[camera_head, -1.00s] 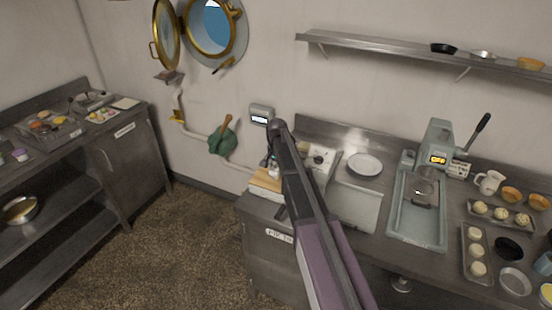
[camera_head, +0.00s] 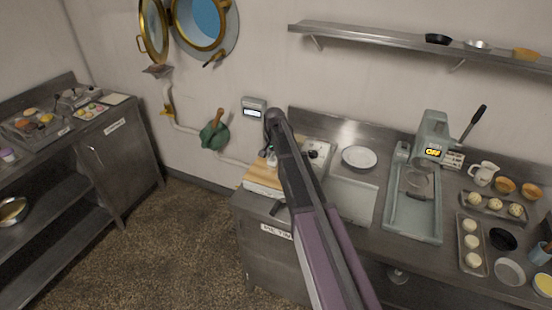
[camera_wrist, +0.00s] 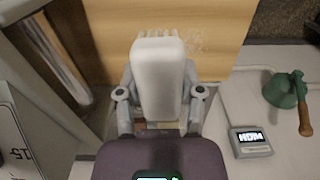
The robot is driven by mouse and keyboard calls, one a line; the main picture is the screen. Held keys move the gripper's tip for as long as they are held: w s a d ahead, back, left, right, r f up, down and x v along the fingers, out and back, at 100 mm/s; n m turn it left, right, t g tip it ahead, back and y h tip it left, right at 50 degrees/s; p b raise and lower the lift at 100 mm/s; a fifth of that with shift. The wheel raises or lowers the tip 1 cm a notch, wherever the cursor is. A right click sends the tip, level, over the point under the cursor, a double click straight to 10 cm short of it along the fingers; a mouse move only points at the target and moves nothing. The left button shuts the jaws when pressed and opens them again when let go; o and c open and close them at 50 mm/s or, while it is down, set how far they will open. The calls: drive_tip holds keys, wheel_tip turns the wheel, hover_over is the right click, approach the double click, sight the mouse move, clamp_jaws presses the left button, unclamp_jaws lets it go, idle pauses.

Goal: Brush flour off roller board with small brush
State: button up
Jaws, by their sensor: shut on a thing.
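The roller board (camera_head: 262,174) is a pale wooden board at the left end of the steel counter, partly hidden by my arm. In the wrist view the board (camera_wrist: 105,35) fills the upper middle, with faint whitish flour marks (camera_wrist: 190,38) on it. My gripper (camera_wrist: 159,97) is shut on the small brush (camera_wrist: 158,75), a pale block with bristles at its far end. The brush end overlaps the board in that view; I cannot tell whether the bristles touch it. In the head view my arm hides most of the gripper and brush.
A small display box (camera_head: 253,108) and a green scoop-like thing with a wooden handle (camera_head: 214,130) are on the wall. A white plate (camera_head: 359,157), a press (camera_head: 430,150) and dough trays (camera_head: 472,243) stand to the right. Open floor (camera_head: 185,240) lies left of the counter.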

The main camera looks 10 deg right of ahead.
drive_tip(key=shift+s+d+r, duration=0.1)
drive_tip(key=shift+d+r, duration=0.05)
drive_tip(key=shift+d, duration=0.4)
